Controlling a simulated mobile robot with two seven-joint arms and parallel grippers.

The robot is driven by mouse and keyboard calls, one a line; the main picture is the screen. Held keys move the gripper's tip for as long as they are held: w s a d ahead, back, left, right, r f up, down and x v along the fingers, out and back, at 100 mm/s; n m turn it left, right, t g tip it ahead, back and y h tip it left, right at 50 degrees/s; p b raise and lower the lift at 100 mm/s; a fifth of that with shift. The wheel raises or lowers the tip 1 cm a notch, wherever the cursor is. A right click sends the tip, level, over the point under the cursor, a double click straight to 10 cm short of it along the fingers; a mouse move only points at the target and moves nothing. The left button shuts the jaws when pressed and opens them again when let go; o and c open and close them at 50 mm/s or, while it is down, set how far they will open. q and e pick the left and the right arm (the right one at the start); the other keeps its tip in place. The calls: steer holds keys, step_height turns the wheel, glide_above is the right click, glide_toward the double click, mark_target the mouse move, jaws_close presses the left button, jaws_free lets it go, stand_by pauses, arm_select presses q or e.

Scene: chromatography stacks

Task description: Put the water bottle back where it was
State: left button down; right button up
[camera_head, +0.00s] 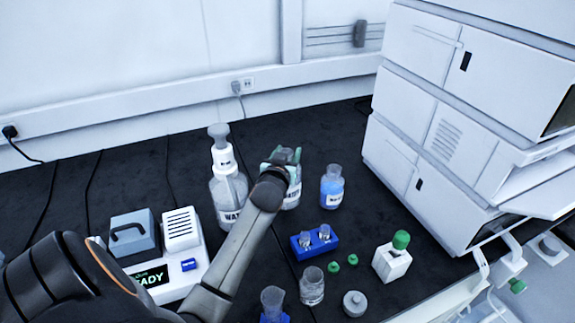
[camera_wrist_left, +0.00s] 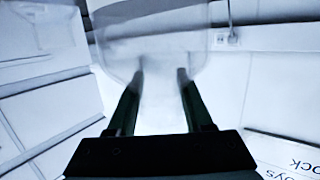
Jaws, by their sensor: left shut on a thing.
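My left gripper (camera_head: 283,160) is shut on a clear bottle (camera_head: 292,194) with a white label, partly hidden behind my wrist. The label's lettering is only partly readable. The same clear bottle (camera_wrist_left: 150,45) fills the top of the left wrist view, between the two fingers (camera_wrist_left: 160,85). The bottle looks upright; I cannot tell if its base touches the bench. A taller dispenser bottle (camera_head: 228,188) with a grey top and a label starting "WAT" stands to the left. A bottle of blue liquid (camera_head: 332,188) stands close on the right. My right gripper is not in view.
A blue rack (camera_head: 315,241) with two vials, green caps (camera_head: 333,267), a glass jar (camera_head: 312,286), a grey lid (camera_head: 355,303) and a green-capped white bottle (camera_head: 392,261) stand in front. A device (camera_head: 170,262) is left; the white instrument stack (camera_head: 470,120) is right. The dark bench (camera_head: 190,150) is clear behind.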

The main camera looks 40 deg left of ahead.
arm_select(q)
steer(key=shift+f, duration=1.5)
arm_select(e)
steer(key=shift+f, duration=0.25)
arm_select(q)
steer(key=shift+f+b, duration=0.15)
steer(key=shift+b, duration=0.15)
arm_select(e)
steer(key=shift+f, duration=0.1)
arm_select(q)
steer(key=c, duration=0.8)
jaws_free()
steer(key=shift+f, duration=0.2)
steer(key=o, duration=0.5)
steer(key=shift+r, duration=0.1)
